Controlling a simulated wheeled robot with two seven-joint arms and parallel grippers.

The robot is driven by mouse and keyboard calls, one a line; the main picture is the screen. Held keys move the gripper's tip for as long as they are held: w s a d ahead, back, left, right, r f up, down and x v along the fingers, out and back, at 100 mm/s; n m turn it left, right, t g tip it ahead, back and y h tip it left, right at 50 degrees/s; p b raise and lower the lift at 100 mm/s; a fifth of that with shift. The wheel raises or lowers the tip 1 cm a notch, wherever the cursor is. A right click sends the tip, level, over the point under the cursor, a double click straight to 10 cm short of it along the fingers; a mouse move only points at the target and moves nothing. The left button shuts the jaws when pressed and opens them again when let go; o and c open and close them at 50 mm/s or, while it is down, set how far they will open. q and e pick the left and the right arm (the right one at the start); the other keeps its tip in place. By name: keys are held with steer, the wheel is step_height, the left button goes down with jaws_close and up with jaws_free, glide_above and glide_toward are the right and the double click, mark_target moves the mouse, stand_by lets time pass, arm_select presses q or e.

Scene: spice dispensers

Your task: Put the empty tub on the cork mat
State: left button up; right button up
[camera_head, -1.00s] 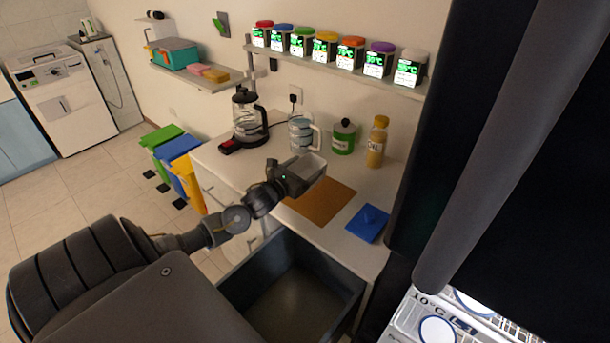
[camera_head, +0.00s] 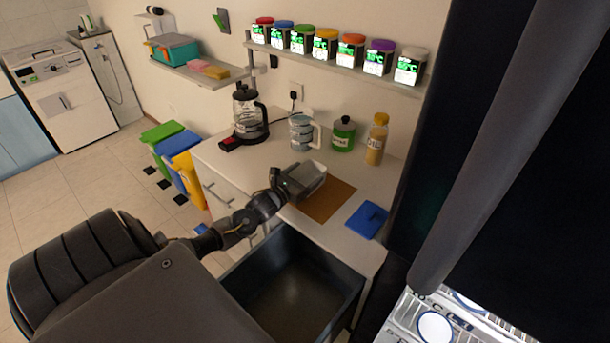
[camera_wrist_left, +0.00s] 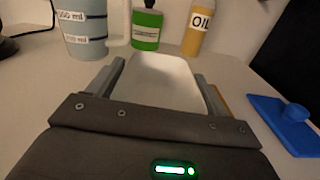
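The empty tub (camera_head: 311,178) is a pale, clear open container. It is between the fingers of my left gripper (camera_head: 300,184), at the left part of the brown cork mat (camera_head: 335,198) on the white counter. In the left wrist view the tub (camera_wrist_left: 165,85) lies between the two grey fingers of the left gripper (camera_wrist_left: 158,92), which close on its sides. A brown sliver of the mat (camera_wrist_left: 226,103) shows to its right. Whether the tub touches the mat is not clear. My right gripper is not in view.
A blue lid (camera_head: 367,220) lies right of the mat. A measuring jug (camera_head: 301,132), a green jar (camera_head: 343,135), an oil bottle (camera_head: 377,140) and a coffee pot (camera_head: 247,115) stand behind. An open dark drawer (camera_head: 290,290) is below the counter front.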

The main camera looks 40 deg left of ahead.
arm_select(q)
steer(key=o, duration=0.4)
steer(key=shift+c, duration=0.2)
steer(key=shift+r, duration=0.1)
steer(key=shift+s, duration=0.1)
steer(key=s+b, duration=0.1)
steer(key=s, duration=0.9)
steer(key=shift+s+d+b, duration=0.1)
steer(key=shift+s+b, duration=0.1)
steer(key=shift+b, duration=0.2)
steer(key=shift+s+r, duration=0.15)
steer(key=shift+s, duration=0.55)
